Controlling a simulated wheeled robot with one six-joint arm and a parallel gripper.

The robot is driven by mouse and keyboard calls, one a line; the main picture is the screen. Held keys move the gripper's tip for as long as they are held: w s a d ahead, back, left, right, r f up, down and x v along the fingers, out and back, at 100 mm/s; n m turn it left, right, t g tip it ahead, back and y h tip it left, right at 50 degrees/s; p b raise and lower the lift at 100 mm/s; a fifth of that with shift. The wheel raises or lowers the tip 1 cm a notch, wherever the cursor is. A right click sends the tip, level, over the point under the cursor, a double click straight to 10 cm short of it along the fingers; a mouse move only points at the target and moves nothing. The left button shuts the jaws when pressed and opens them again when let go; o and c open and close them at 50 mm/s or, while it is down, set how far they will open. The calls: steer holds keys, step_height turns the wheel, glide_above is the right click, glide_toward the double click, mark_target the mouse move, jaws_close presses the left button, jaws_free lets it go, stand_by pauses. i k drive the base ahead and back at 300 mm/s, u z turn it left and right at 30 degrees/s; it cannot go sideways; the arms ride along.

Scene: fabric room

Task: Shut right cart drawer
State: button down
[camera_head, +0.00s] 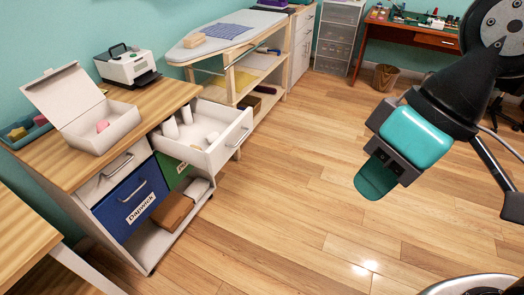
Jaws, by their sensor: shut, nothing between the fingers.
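The right drawer (239,133) of the wooden-topped cart (164,100) at the left is pulled out, with its white front and grey handle facing right. It holds several white spools or tubes (187,113). My gripper (375,178) hangs over the open floor at the right, shut and empty, well apart from the drawer. The left drawer (113,172) of the cart is closed.
On the cart stand an open white box (97,121) and a white machine (127,66). Below are a blue bin (130,202), a green bin and a brown box. An ironing table (228,30) stands behind. The wooden floor (285,180) between cart and arm is clear.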

mark_target(234, 126)
steer(key=z, duration=0.5)
steer(key=i, duration=0.9)
steer(key=u, duration=0.25)
